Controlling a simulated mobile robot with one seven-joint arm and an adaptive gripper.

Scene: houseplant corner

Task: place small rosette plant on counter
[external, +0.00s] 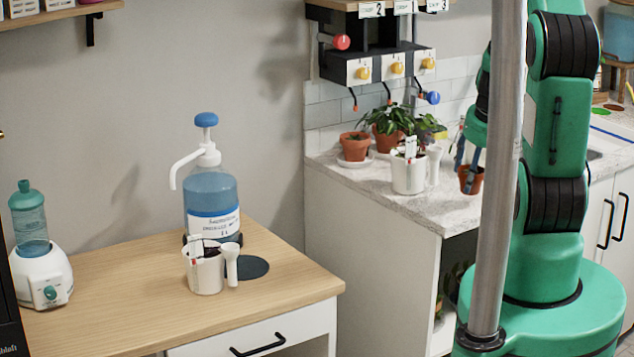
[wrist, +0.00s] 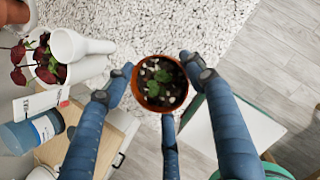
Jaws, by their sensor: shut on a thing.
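The small rosette plant is a low green plant with pale pebbles in a terracotta pot (external: 470,180); it also shows in the wrist view (wrist: 152,97). My gripper (external: 474,160) is shut on this pot from above, with its blue fingers (wrist: 158,85) around the rim in the wrist view. The pot looks upright. The counter (external: 445,207) has a white speckled top, which fills the upper middle of the wrist view (wrist: 190,28). The pot is near the counter's front edge; I cannot tell whether its base touches the top.
A white jug-shaped planter (external: 409,174) with dark red leaves stands left of the held pot. Terracotta pots (external: 355,147) stand behind it, below a dispenser rack (external: 375,62). A wooden desk (external: 120,290) is at left. Bare counter lies around the planter's front.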

